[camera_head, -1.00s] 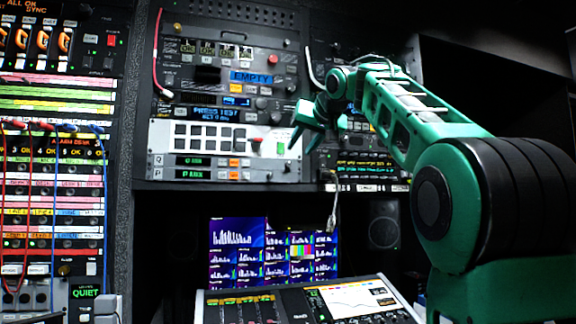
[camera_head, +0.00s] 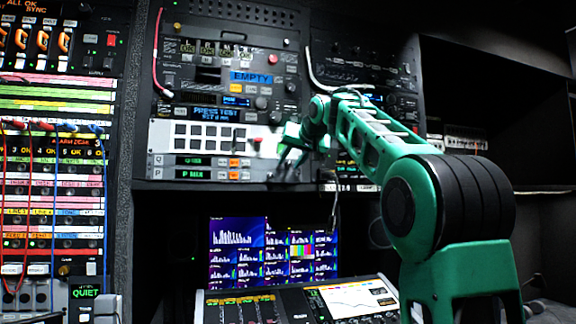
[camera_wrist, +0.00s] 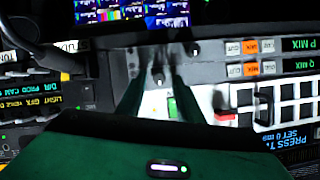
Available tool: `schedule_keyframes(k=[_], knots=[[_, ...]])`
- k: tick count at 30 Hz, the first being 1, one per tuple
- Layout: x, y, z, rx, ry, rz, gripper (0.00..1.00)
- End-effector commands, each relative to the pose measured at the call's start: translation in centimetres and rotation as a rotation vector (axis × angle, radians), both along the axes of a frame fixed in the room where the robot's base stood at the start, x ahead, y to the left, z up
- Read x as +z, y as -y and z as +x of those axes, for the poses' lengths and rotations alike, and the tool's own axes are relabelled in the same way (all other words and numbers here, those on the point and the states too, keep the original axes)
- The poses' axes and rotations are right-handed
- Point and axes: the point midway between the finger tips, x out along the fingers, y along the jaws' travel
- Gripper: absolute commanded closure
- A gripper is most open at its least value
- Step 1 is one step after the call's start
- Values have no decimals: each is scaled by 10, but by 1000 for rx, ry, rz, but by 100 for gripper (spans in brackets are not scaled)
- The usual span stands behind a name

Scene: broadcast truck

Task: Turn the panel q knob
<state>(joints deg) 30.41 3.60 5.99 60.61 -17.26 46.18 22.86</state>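The panel Q strip (camera_head: 192,161), with a Q label and an orange button, sits in the rack above the panel P strip (camera_head: 192,174). My gripper (camera_head: 284,168) is in front of the right end of these strips. In the wrist view my gripper (camera_wrist: 159,68) has its two fingers apart. A small dark round knob-like part (camera_wrist: 159,77) shows between them. I cannot tell if it is the Q knob or if the fingers touch it. A dark knob (camera_wrist: 194,48) shows on the P strip.
A white button panel (camera_head: 205,136) with a red part (camera_wrist: 226,116) lies beside the gripper. Monitors (camera_head: 238,252) and a mixing desk (camera_head: 330,300) are below. A patch bay (camera_head: 55,190) with cables stands left. A dark shelf opening is at the right.

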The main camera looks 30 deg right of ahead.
Motion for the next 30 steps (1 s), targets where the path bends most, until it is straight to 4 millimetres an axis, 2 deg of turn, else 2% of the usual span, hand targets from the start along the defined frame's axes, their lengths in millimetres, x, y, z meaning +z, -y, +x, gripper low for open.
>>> schedule_keyframes(k=[1, 3, 4, 23, 24, 26, 30], knots=[[0, 0, 0, 0, 0, 0, 79], [0, 0, 0, 0, 0, 0, 96], [0, 0, 0, 0, 0, 0, 100], [1, -2, 0, 4, -12, -48, 100], [1, -2, 0, 4, -12, -48, 79], [1, -2, 0, 4, -12, -48, 65], [1, -2, 0, 1, -12, -47, 65]])
